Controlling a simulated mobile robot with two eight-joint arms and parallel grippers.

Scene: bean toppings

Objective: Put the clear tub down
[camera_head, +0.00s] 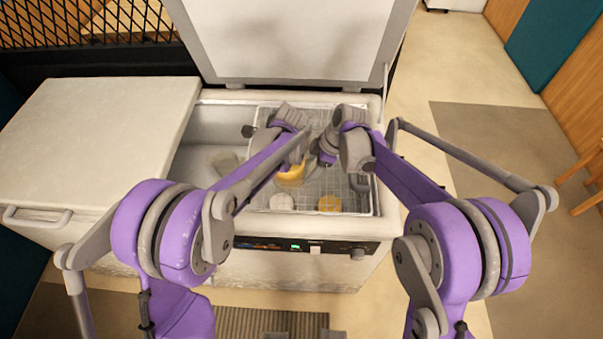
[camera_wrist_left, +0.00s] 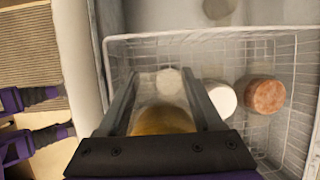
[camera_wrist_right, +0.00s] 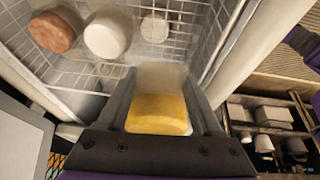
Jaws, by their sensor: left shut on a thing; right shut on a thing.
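In the left wrist view, my left gripper (camera_wrist_left: 165,105) is shut on a clear tub (camera_wrist_left: 165,120) with yellow-orange contents. A yellow tub (camera_head: 291,176) also shows just below my left gripper (camera_head: 303,155) in the head view, over the wire basket. My right gripper (camera_wrist_right: 160,92) is shut on a clear-topped tub (camera_wrist_right: 160,112) with yellow contents. In the head view my right gripper (camera_head: 325,153) is close beside the left one, its tub not clearly made out. Whether either tub touches the basket floor is unclear.
The wire basket (camera_wrist_left: 145,38) sits in an open chest freezer (camera_head: 205,104). A white tub (camera_wrist_left: 220,97), a brown tub (camera_wrist_left: 265,95) and a white round tub (camera_wrist_left: 170,80) stand in it. A yellow thing (camera_head: 329,203) is at its front right. A white lid (camera_head: 90,130) covers the freezer's left.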

